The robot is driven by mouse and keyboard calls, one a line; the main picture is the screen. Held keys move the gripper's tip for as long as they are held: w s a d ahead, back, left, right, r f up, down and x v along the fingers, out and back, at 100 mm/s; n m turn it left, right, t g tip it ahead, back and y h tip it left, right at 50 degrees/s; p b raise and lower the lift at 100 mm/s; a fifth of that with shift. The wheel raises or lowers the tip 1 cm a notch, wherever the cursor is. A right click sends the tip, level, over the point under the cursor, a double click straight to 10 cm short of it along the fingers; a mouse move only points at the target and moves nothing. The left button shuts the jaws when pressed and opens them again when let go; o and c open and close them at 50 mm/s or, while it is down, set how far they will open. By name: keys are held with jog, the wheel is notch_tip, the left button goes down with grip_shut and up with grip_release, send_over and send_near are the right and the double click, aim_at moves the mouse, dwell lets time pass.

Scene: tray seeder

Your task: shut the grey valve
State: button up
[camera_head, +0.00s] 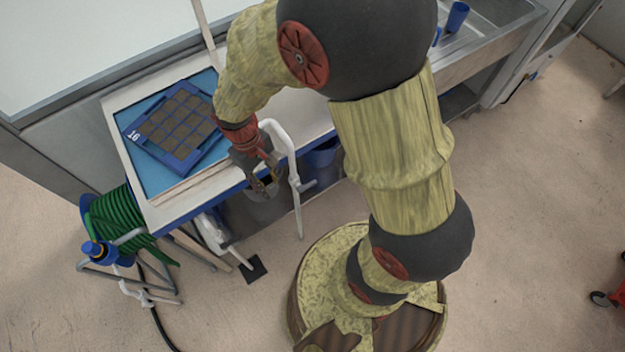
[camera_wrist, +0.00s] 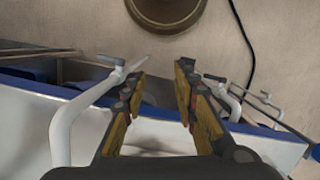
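My gripper (camera_head: 265,189) hangs just past the bench's front edge, pointing down, with its fingers apart. In the wrist view my gripper (camera_wrist: 160,72) shows an empty gap between its fingers. A white bent pipe (camera_head: 279,134) rises beside it on the right and bends down toward the floor. That pipe (camera_wrist: 62,130) is at the left in the wrist view, with a small grey handle (camera_wrist: 106,61) near the left fingertip but apart from it. Another white pipe (camera_wrist: 234,103) with a grey handle (camera_wrist: 215,78) is right of the fingers. I cannot tell which handle is the grey valve.
A blue seed tray (camera_head: 148,151) lies on the blue-topped bench (camera_head: 160,190). A green hose reel (camera_head: 118,215) and a lower white pipe (camera_head: 137,295) stand at the bench's left end. A metal sink (camera_head: 490,40) is at the back right. The floor in front has free room.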

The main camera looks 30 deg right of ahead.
jog(key=d+r+m+t+y+b, duration=0.1)
jog(key=d+m+y+b, duration=0.15)
jog(key=d+m, duration=0.95)
jog(key=m+t+y+b, duration=0.1)
jog(key=m+y+b, duration=0.15)
jog(key=m, duration=0.65)
send_near(314, 181)
jog(key=f, duration=0.1)
jog(key=b+x, duration=0.1)
jog(key=x, duration=0.2)
jog(key=b+x, duration=0.1)
jog(key=x, duration=0.3)
jog(key=shift+s+a+f+b, duration=0.1)
jog(key=shift+a+f+b, duration=0.1)
jog(key=shift+a+b, duration=0.2)
jog(key=c, duration=0.4)
jog(key=c, duration=0.3)
grip_shut()
